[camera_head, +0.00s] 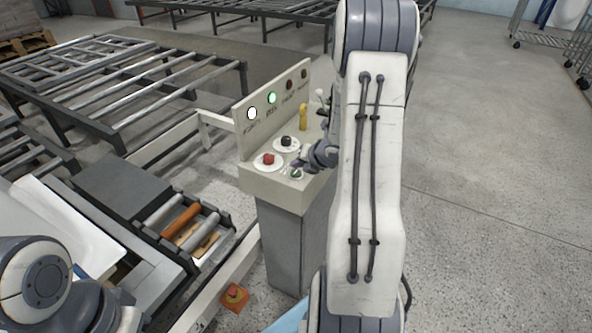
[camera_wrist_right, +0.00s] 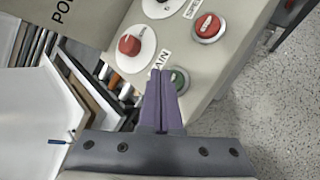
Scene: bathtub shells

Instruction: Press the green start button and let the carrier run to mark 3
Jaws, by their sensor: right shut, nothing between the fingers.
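The green button (camera_head: 296,174) is at the near right corner of the control panel's sloped top. It also shows in the right wrist view (camera_wrist_right: 180,80), partly hidden by my fingers. My right gripper (camera_head: 303,163) is shut and empty, its fingertips right at the green button. In the wrist view the closed fingers (camera_wrist_right: 160,74) overlap the button's left edge; I cannot tell if they touch it. A white shell (camera_head: 65,235) lies at the left on the dark conveyor. No carrier mark is readable. My left arm shows at lower left, its gripper out of view.
A white lamp (camera_head: 252,113) and a green lamp (camera_head: 271,98) look lit. An orange box (camera_head: 235,297) sits low in front.

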